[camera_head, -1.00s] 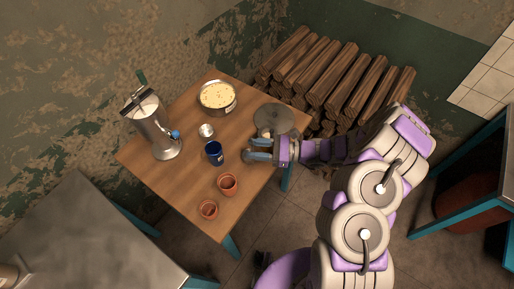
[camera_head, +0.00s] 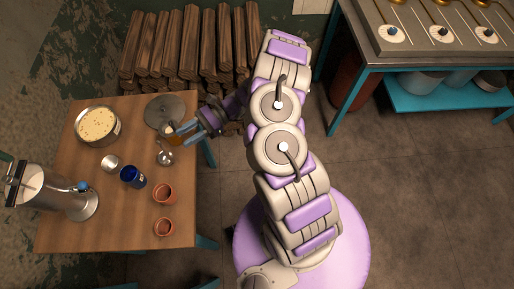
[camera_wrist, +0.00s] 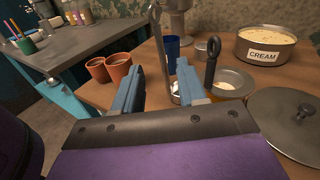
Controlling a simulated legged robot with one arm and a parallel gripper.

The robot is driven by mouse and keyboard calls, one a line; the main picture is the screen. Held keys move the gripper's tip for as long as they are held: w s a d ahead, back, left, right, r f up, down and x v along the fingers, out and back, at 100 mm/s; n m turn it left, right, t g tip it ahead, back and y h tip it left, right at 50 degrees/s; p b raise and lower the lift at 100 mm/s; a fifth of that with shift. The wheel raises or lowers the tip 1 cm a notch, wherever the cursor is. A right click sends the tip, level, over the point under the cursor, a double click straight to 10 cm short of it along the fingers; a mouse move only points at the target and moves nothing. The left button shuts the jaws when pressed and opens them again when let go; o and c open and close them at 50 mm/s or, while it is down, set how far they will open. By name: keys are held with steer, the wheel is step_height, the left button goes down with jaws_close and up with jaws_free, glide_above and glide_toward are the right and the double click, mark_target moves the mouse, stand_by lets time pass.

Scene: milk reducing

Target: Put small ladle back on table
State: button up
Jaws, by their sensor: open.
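The small ladle (camera_head: 165,157) is silver and is at the wooden table's (camera_head: 120,215) right side, just beyond my gripper (camera_head: 180,133). In the wrist view its thin handle (camera_wrist: 157,35) stands nearly upright, and its bowl (camera_wrist: 177,92) shows low between my fingers. My gripper (camera_wrist: 160,70) is open, with its blue fingers on either side of the ladle in that view. I cannot tell whether a finger touches it. A shallow dish (camera_wrist: 237,78) with pale contents and a dark ring-topped handle (camera_wrist: 211,60) are beside the right finger.
A grey lid (camera_head: 164,111) and a cream pot (camera_head: 99,125) are at the table's back. A blue cup (camera_head: 133,176), a small metal cup (camera_head: 110,163), two clay pots (camera_head: 163,194) and a metal machine (camera_head: 60,195) are nearby. Firewood (camera_head: 185,45) lies behind. Floor is clear at right.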

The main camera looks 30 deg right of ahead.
steer(key=s+a+r+n+g+h, duration=0.1)
steer(key=s+r+n+g+h, duration=0.55)
steer(key=s+r+n, duration=0.9)
steer(key=s+d+r+t+h, duration=0.3)
steer(key=s+d+h, duration=0.2)
steer(key=d, duration=0.3)
steer(key=s+d+r+t+h, duration=0.4)
steer(key=s+d+h, duration=0.2)
steer(key=s+d, duration=0.1)
steer(key=shift+s+d, duration=0.15)
steer(key=shift+d, duration=0.6)
steer(key=shift+a, duration=0.1)
steer(key=shift+a, duration=0.25)
